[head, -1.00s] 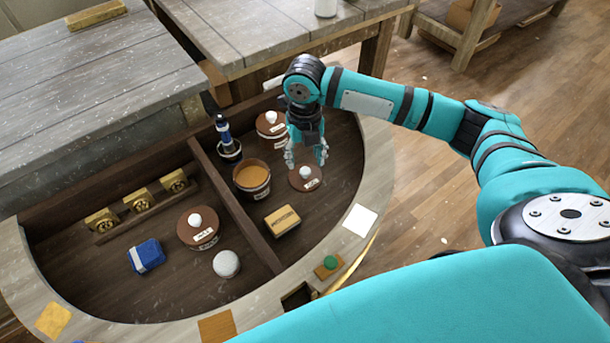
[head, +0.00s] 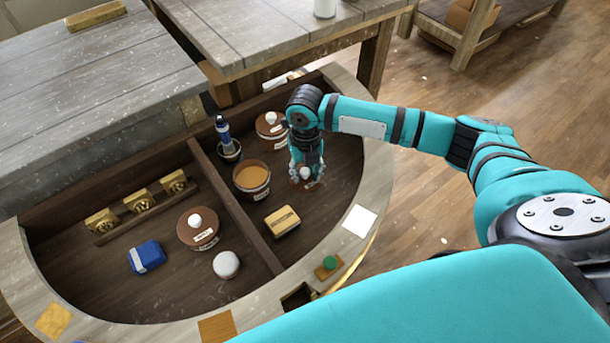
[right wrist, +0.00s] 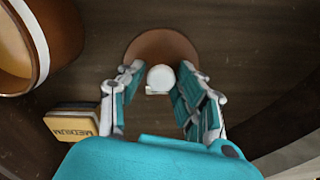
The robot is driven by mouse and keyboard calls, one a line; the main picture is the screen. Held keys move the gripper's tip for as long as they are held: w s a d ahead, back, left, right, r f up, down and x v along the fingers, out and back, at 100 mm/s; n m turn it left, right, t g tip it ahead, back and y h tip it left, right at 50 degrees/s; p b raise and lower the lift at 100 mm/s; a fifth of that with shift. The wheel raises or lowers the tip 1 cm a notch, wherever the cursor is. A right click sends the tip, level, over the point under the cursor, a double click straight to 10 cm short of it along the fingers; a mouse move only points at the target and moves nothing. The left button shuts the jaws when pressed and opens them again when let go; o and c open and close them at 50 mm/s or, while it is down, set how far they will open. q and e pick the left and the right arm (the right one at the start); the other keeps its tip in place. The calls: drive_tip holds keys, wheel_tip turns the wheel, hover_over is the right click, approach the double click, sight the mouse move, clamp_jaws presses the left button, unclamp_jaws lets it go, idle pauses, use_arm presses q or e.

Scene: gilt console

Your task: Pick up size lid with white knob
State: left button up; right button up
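The brown lid with a white knob lies on the dark console floor, right of the open pot, mostly behind my right gripper in the head view; its white knob (head: 305,172) shows there. In the right wrist view the brown lid (right wrist: 161,45) shows with its white knob (right wrist: 161,78) between the fingertips. My right gripper (head: 306,177) is directly over the lid, fingers apart on either side of the knob. It is open in the right wrist view (right wrist: 163,92), and I see no clear contact with the knob. My left gripper is not in view.
An open brown pot (head: 252,180) stands left of the lid, with a yellow MEDIUM block (head: 283,221) in front. Two lidded pots stand nearby, one behind (head: 271,130) and one left (head: 198,229) of the divider (head: 236,207). The console's curved rim (head: 378,175) lies to the right.

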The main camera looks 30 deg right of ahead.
clamp_jaws()
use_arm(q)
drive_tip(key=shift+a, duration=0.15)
